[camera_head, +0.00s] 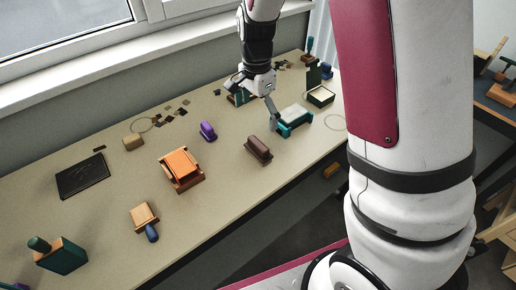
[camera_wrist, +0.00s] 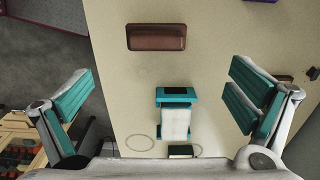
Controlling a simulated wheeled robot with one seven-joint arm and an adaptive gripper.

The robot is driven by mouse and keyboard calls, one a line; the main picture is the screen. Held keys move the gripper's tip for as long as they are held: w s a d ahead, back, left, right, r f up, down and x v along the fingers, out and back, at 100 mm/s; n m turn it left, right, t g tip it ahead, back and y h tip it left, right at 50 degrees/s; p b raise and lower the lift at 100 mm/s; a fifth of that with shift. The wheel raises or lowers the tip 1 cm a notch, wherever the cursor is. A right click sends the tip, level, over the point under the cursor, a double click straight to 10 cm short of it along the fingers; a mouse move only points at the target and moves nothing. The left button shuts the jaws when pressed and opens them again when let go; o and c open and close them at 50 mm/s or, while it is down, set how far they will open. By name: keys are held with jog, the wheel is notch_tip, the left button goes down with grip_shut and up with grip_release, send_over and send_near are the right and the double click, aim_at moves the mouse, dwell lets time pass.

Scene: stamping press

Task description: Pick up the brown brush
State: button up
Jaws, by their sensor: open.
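My gripper (camera_head: 256,100) is above the table, behind and slightly right of the brush in the head view. In the wrist view my gripper (camera_wrist: 162,90) has its teal-padded fingers spread wide, with nothing held. A teal-and-white press-like object (camera_wrist: 174,118) shows between and below the fingers.
The teal-and-white object (camera_head: 293,120) stands just right of the brush. A purple object (camera_head: 208,131) lies to its left, and an orange block-like object (camera_head: 181,169) farther left. A dark plate (camera_head: 82,177) lies far left. The table's front edge is close to the brush.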

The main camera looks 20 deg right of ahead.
aim_at(258, 143)
notch_tip(258, 143, down, 8)
jog(key=shift+s+f, duration=0.3)
jog(key=shift+f, duration=2.4)
jog(key=c, duration=1.1)
